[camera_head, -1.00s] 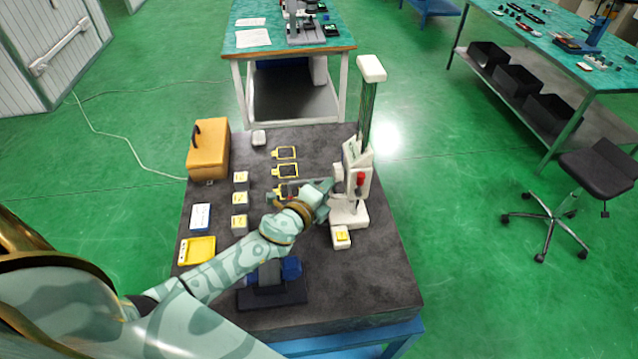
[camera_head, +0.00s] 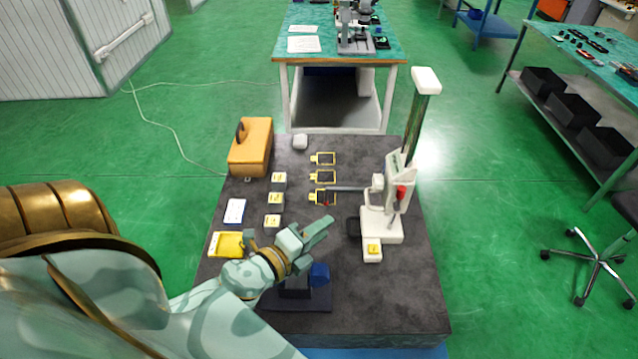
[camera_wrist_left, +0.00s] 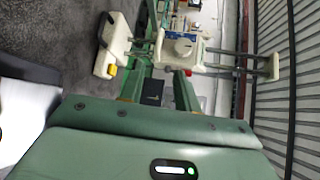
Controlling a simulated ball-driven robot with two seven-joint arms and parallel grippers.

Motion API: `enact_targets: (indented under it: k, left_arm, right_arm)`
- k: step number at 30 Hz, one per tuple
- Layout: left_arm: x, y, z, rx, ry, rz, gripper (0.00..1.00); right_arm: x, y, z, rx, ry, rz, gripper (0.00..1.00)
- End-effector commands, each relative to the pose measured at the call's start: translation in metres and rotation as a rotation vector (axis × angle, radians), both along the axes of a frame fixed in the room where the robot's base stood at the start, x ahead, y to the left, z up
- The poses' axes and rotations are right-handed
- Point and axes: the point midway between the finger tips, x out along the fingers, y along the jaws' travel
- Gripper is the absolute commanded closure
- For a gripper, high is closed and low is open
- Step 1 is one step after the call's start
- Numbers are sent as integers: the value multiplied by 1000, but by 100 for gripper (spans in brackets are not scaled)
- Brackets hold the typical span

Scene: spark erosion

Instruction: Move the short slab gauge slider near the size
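The white height gauge (camera_head: 382,222) stands upright at the right of the dark slab table. Its slider (camera_head: 398,181), with a red knob (camera_head: 400,192), sits low on the column (camera_head: 416,125). A thin dark arm (camera_head: 346,188) reaches left from the slider over the yellow outlines. The gauge shows sideways in the left wrist view (camera_wrist_left: 184,50). My left gripper (camera_head: 328,228) is in front and left of the gauge, apart from it. Its two fingers (camera_wrist_left: 158,74) stand apart with nothing held. My right gripper is not in view.
Three yellow outlines (camera_head: 322,177) lie left of the gauge, beside three grey blocks with yellow labels (camera_head: 276,199). An orange case (camera_head: 250,148), a white card (camera_head: 235,211) and a yellow tray (camera_head: 227,244) line the left edge. A blue-knobbed device (camera_head: 319,274) stands under my left wrist.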

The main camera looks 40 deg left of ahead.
Motion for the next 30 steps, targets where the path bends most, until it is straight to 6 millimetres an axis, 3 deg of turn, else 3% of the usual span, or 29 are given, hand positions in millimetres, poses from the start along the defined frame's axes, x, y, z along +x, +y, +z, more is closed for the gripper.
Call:
enact_targets:
  k: [5,10,15,20,30]
  left_arm:
    - [1,5,-2,1,-4,-10,68]
    - [4,49,-10,-21,-8,-188,68]
    - [5,66,1,-45,56,-363,68]
    - [17,59,9,-54,65,-389,68]
    - [80,24,-4,-53,62,-383,68]
  right_arm:
    - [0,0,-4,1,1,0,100]
    - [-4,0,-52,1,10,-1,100]
    - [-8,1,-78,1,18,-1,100]
    - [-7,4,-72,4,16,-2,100]
    - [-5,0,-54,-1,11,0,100]
